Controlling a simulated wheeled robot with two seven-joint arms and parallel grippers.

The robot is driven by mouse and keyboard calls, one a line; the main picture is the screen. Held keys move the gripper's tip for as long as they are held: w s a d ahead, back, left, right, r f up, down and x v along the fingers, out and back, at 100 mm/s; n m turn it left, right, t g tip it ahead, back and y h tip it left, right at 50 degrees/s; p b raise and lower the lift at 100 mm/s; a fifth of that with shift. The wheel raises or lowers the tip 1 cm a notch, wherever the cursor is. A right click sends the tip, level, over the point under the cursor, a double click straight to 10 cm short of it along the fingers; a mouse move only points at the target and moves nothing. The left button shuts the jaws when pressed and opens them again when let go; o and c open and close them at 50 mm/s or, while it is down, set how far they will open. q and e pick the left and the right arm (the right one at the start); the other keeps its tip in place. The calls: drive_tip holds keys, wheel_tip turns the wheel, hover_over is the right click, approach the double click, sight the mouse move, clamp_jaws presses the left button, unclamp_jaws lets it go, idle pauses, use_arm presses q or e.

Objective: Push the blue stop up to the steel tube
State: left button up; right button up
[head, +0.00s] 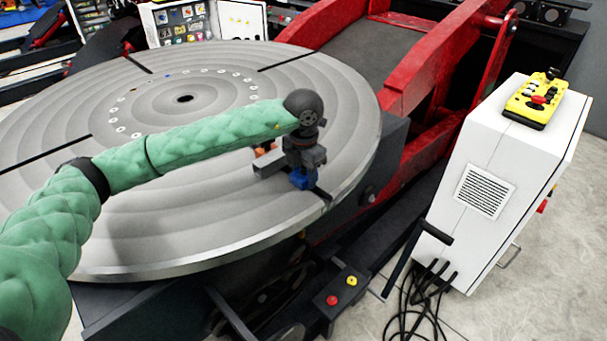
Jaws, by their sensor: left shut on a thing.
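The blue stop (302,181) is on the round grey turntable (215,205), near its right front edge and by a dark slot. My left gripper (303,168) points down from above and is shut on the blue stop, covering its upper part. A short grey piece that looks like the steel tube (268,164) lies on the turntable just left of the gripper. The gripper hides the space between stop and tube, so I cannot tell whether they touch. My right gripper is not in view.
Small orange parts (264,149) sit beside the tube. A red tilting frame (420,65) stands behind the turntable. A white cabinet (505,170) with a yellow control pendant (533,101) is at the right. A small button box (342,293) is in front. The turntable's left part is clear.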

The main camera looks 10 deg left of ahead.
use_arm(q)
drive_tip(key=shift+s+d+f+b, duration=0.1)
drive_tip(key=shift+s+d+b, duration=0.1)
drive_tip(key=shift+b, duration=0.2)
idle(0.4)
drive_tip(key=o, duration=2)
drive_tip(key=shift+w, duration=0.1)
drive_tip(key=shift+r+p, duration=0.7)
drive_tip(key=shift+r, duration=2.9)
